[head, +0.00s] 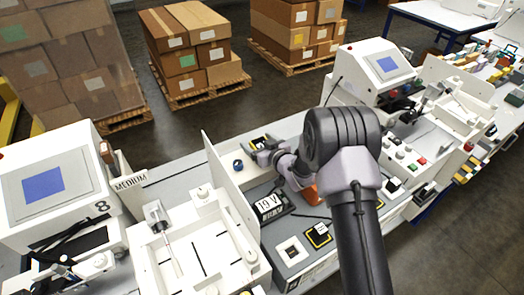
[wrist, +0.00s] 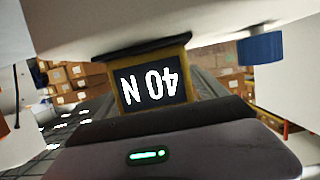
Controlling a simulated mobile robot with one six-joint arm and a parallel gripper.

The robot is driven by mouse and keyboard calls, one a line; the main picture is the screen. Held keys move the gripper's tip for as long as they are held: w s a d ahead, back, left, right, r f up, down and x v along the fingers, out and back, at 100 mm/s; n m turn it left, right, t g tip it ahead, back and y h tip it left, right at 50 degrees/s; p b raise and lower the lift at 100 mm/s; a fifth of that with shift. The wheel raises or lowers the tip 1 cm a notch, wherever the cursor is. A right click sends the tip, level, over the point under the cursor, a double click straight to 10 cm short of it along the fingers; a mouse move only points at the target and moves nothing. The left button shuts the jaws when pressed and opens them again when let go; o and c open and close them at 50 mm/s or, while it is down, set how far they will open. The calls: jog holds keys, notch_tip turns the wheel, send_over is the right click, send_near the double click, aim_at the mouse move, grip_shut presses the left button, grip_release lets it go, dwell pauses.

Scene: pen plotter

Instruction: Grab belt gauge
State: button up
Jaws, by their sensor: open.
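The belt gauge is probably the yellow-framed block with a dark face reading "40 N" (wrist: 150,89), upside down in the wrist view. In the head view it is a small dark and yellow thing (head: 260,141) in the white bay, partly hidden by my gripper. My gripper (head: 264,154) is open, right in front of the gauge. I cannot tell whether the fingers touch or surround it. In the wrist view my gripper's body with a green light fills the bottom, and the fingertips are hard to make out.
A blue knob (head: 238,164) is just left of the gauge. A white upright panel (head: 222,180) borders the bay on the left. A black "19 V" box (head: 271,204) and a yellow-edged black pad (head: 318,235) are nearer. White machines with screens stand left (head: 45,185) and right (head: 375,68).

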jog(key=shift+s+r, duration=0.1)
jog(key=shift+c, duration=0.2)
grip_shut()
